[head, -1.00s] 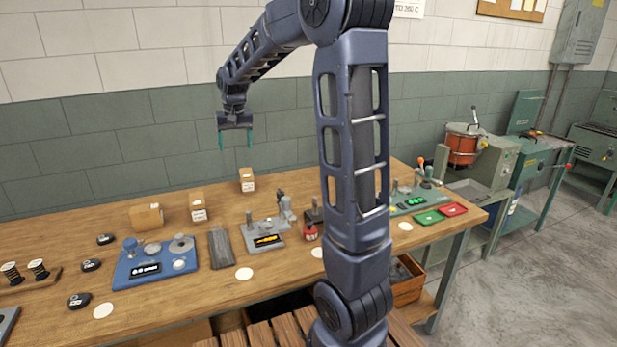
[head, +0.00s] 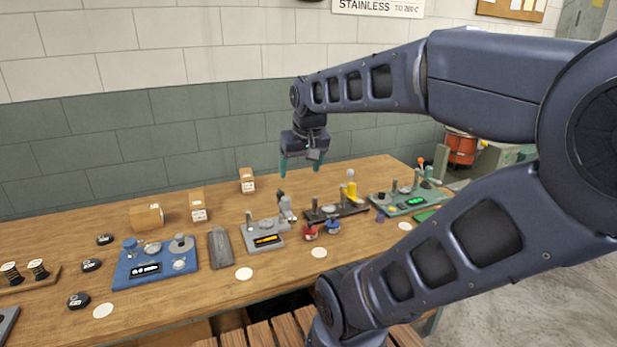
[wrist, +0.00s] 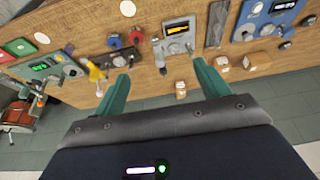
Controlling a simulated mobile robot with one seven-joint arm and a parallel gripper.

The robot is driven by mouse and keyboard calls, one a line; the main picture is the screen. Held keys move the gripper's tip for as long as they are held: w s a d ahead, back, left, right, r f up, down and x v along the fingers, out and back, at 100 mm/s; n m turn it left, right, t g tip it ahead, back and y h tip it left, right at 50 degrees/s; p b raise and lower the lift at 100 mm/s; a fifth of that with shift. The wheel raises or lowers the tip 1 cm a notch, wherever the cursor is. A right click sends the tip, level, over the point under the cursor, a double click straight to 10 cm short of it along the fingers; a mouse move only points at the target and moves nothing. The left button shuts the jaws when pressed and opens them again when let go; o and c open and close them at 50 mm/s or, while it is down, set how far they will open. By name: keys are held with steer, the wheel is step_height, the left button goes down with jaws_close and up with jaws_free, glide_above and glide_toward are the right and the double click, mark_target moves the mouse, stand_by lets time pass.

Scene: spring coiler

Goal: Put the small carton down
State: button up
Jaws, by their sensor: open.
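Two small tan cartons with white labels stand on the bench: a back carton (head: 247,181) near the wall and a second carton (head: 198,207) to its left and nearer. I cannot tell which the task means. A wider carton (head: 146,217) lies further left. My gripper (head: 301,170) is open and empty, pointing down above the bench, right of the back carton. Both green fingers also show spread in the wrist view (wrist: 160,70).
Several devices line the bench: a blue one (head: 155,262), a grey one (head: 265,238), a dark one with a yellow part (head: 337,209) and a green one (head: 407,200). A red (head: 310,232) and a blue knob-like piece (head: 333,227) stand in front. White discs mark the front.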

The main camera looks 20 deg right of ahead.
steer(key=shift+s+d+f, duration=0.15)
steer(key=shift+s+f, duration=0.15)
steer(key=shift+s, duration=0.3)
steer(key=shift+s+d+f, duration=0.1)
steer(key=shift+s+f, duration=0.15)
steer(key=shift+s, duration=0.3)
steer(key=shift+s+d+f, duration=0.15)
steer(key=shift+s+f, duration=0.15)
steer(key=shift+s, duration=0.3)
steer(key=shift+o, duration=0.5)
steer(key=shift+w, duration=0.1)
steer(key=w+r, duration=0.4)
steer(key=w, duration=1)
steer(key=m, duration=0.1)
glide_above(246, 173)
steer(key=s, duration=0.3)
steer(key=shift+h, duration=0.3)
step_height(246, 173, down, 23)
steer(key=shift+d+f, duration=0.1)
steer(key=x, duration=0.6)
steer(key=shift+w, duration=0.2)
steer(key=shift+x, duration=2.55)
